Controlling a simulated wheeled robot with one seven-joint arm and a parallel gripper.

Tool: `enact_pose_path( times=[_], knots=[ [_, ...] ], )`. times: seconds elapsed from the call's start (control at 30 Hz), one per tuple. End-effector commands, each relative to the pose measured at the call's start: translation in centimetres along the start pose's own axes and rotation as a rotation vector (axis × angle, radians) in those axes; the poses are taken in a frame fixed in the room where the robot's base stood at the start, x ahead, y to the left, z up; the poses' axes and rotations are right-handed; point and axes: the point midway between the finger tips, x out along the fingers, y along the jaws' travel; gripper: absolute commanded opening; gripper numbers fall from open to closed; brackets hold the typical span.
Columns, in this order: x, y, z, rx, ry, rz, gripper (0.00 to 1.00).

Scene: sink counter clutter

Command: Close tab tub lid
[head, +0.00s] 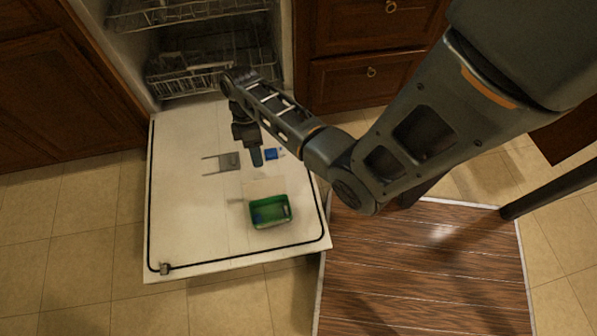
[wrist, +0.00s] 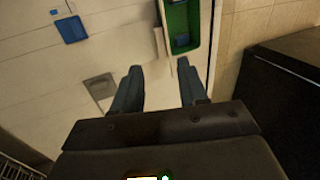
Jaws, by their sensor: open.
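A green tub (head: 286,212) sits on the open dishwasher door, toward its front right. It also shows at the top of the wrist view (wrist: 194,12), with something blue inside (wrist: 182,40). A pale flap (head: 263,188), apparently its lid, stands open along the edge nearer the dishwasher; the wrist view shows it as a narrow strip (wrist: 159,43) beside the tub. My gripper (head: 257,157) is open and empty above the door, on the lid's side of the tub. In the wrist view its fingers (wrist: 160,74) point toward the lid and appear apart from it.
The white dishwasher door (head: 185,225) has free room around the tub. A blue block (head: 271,154) lies close to my gripper. A grey dispenser panel (head: 228,161) is set in the door. Wire racks (head: 185,80) stand inside the dishwasher; wooden drawers (head: 365,75) are at the right.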

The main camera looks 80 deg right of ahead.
Motion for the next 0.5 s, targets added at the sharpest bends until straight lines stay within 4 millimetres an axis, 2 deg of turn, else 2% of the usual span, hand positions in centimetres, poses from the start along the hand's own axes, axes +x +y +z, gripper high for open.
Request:
enact_pose_path(
  times=[0.03,0.5],
  knots=[
    [1.5,-1.1,-0.3,0.001,0.008,0.014,0.43],
    [6.6,-7.0,-2.3,0.074,0.149,0.223,0.43]
  ],
)
